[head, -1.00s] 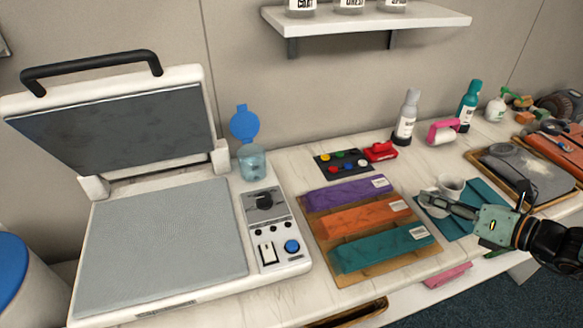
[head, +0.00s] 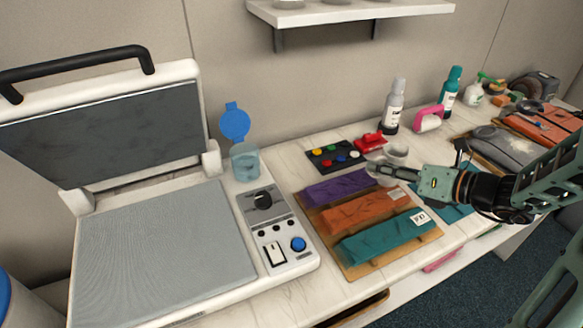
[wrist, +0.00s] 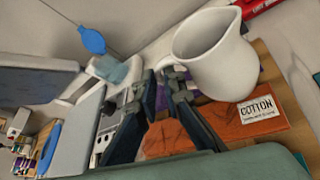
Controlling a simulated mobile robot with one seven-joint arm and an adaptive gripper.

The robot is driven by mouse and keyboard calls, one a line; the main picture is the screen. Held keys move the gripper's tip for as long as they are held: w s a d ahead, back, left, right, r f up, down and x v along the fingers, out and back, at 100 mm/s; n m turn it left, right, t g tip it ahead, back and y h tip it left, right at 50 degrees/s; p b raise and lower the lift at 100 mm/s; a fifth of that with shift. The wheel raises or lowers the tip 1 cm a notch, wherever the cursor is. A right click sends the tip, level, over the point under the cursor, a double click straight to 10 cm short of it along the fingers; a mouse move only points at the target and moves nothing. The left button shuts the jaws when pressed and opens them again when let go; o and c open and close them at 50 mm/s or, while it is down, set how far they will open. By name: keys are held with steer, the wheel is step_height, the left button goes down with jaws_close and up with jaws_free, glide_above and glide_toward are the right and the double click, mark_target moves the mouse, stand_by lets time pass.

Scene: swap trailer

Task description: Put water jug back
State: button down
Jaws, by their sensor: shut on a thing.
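A white water jug (head: 397,153) is held by my gripper (head: 376,169) near the right end of the purple strip in the head view. In the wrist view the jug (wrist: 222,55) is large, tilted in the picture, with its open mouth showing and its inside looking empty. My gripper (wrist: 167,76) is shut on the jug at its left side; the exact grip is partly hidden. A clear blue water tank (head: 245,164) with its blue lid (head: 235,122) flipped open stands at the back right of the heat press, left of my gripper.
The open heat press (head: 160,255) fills the left. A wooden board (head: 352,272) carries purple, orange and teal fabric strips. Behind are a colour button pad (head: 335,156), a red item (head: 368,143) and bottles (head: 394,105). A teal mat (head: 455,210) lies partly under my arm.

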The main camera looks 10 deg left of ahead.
steer(key=a+r+b, duration=0.3)
steer(key=a+r, duration=0.4)
steer(key=a, duration=0.7)
steer(key=shift+n+g, duration=0.3)
steer(key=w+a+f+b, duration=0.1)
steer(key=w+a+f, duration=0.1)
steer(key=a+f, duration=0.2)
steer(key=w+a+f+b, duration=0.1)
steer(key=w+a+f, duration=0.2)
steer(key=a+f, duration=0.1)
steer(key=w+a+f+b, duration=0.1)
steer(key=w+a+f, duration=0.1)
steer(key=a+f, duration=0.2)
steer(key=shift+w+a+f, duration=0.2)
steer(key=shift+f, duration=0.1)
steer(key=shift+r, duration=0.1)
steer(key=c, duration=2)
jaws_free()
steer(key=shift+f, duration=0.2)
steer(key=shift+c, duration=0.2)
steer(key=shift+s, duration=0.1)
